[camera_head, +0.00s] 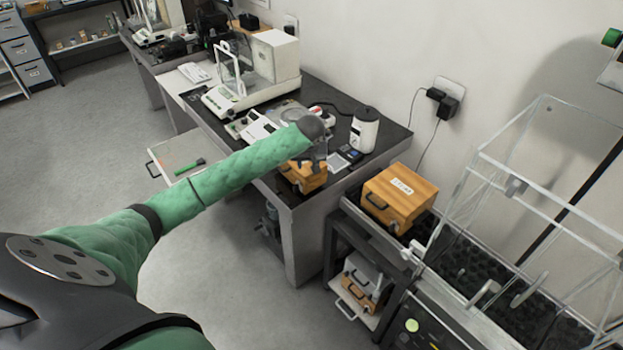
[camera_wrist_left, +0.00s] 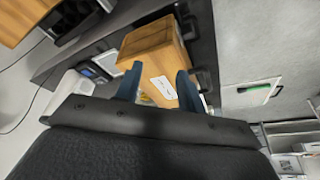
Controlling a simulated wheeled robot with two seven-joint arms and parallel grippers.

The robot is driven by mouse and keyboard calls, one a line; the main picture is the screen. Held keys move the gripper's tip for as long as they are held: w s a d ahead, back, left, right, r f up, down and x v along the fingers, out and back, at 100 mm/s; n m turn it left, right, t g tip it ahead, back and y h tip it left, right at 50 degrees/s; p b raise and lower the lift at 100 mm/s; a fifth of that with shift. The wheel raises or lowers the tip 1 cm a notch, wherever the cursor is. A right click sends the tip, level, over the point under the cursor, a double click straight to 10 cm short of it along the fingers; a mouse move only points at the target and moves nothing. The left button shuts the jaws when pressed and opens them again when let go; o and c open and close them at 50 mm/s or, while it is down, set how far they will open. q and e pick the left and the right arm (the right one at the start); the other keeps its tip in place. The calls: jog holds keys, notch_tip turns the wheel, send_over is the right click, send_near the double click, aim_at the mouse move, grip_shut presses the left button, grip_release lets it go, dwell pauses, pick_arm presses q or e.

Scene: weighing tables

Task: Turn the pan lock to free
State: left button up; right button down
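My left arm reaches from the lower left across the head view, its gripper (camera_head: 318,156) over the front edge of the dark bench. In the left wrist view its two dark fingers (camera_wrist_left: 156,86) stand apart, with a labelled wooden box (camera_wrist_left: 155,45) showing beyond and between them; I cannot tell whether they touch it. That small wooden box (camera_head: 307,178) is partly behind the gripper in the head view. A glass-walled weighing case (camera_head: 540,175) stands at the right, with pale lever-like parts (camera_head: 486,290) at its near side. I cannot tell which part is the pan lock. My right gripper is out of view.
A larger wooden box (camera_head: 398,198) with a handle sits between the bench and the glass case. A white cylindrical device (camera_head: 364,130) and a balance (camera_head: 250,75) stand on the bench. An open drawer (camera_head: 178,160) juts out at the left. The floor in front is clear.

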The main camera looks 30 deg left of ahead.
pick_arm(q)
jog(key=shift+m, duration=0.5)
jog(key=shift+s+d+f, duration=0.55)
jog(key=shift+s+d, duration=0.15)
jog(key=shift+d, duration=0.15)
jog(key=shift+s+d+f, duration=0.55)
jog(key=shift+s+d, duration=0.15)
jog(key=shift+d, duration=0.1)
